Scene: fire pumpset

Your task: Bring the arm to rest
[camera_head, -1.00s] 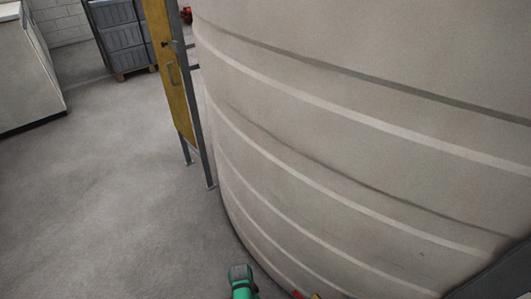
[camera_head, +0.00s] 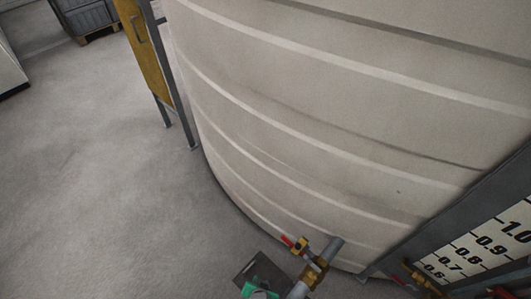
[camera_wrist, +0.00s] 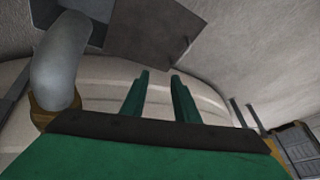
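My gripper (camera_wrist: 158,78) shows in the wrist view as two green fingers standing apart, with nothing between them. Behind the fingers is the ribbed pale tank. In the head view only a green part of my arm end shows at the bottom edge, next to the tank's pipe fitting; the fingertips cannot be made out there. The rest of my arm is out of view.
The large tank (camera_head: 330,110) fills the right side. A grey pipe (camera_head: 333,247) with brass valve (camera_head: 299,245) and a dark plate (camera_head: 247,268) are close to my arm end. A level scale (camera_head: 485,250) stands right. Floor (camera_head: 90,170) at left is clear.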

